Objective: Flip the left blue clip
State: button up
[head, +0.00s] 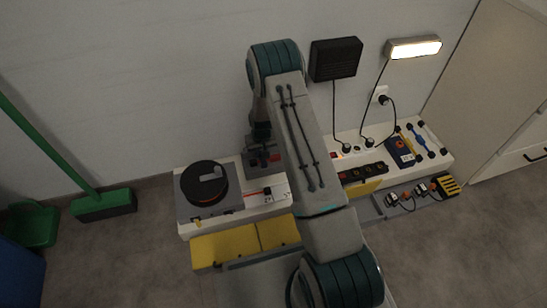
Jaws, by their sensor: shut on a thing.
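My gripper (261,148) points down over a dark grey block with red parts (274,160), left of the middle of the white bench board. It is small and dark in this view, and my arm partly covers it. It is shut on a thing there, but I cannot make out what. I see no clearly blue clip at the gripper. A blue bar with dark ends (419,140) lies at the right end of the board, beside a dark blue box with an orange part (401,151).
A grey unit with a black round disc (204,184) stands left of my gripper. Yellow panels (222,248) are in front. A black wall box (336,60), a lit lamp (413,48) and hanging cables are behind. A green broom (103,204) leans at left.

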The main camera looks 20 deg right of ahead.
jog(key=shift+s+f+b, duration=0.25)
jog(key=shift+s+f, duration=0.1)
jog(key=shift+f, duration=0.2)
jog(key=shift+s+f+b, duration=0.25)
jog(key=shift+s+f, duration=0.1)
jog(key=shift+f, duration=0.2)
jog(key=o, duration=0.7)
jog(key=shift+c, duration=0.2)
jog(key=shift+w, duration=0.1)
jog(key=shift+r, duration=0.1)
jog(key=shift+w+r, duration=0.1)
jog(key=shift+r, duration=0.1)
jog(key=shift+r+p, duration=2.25)
jog(key=shift+r, duration=1.1)
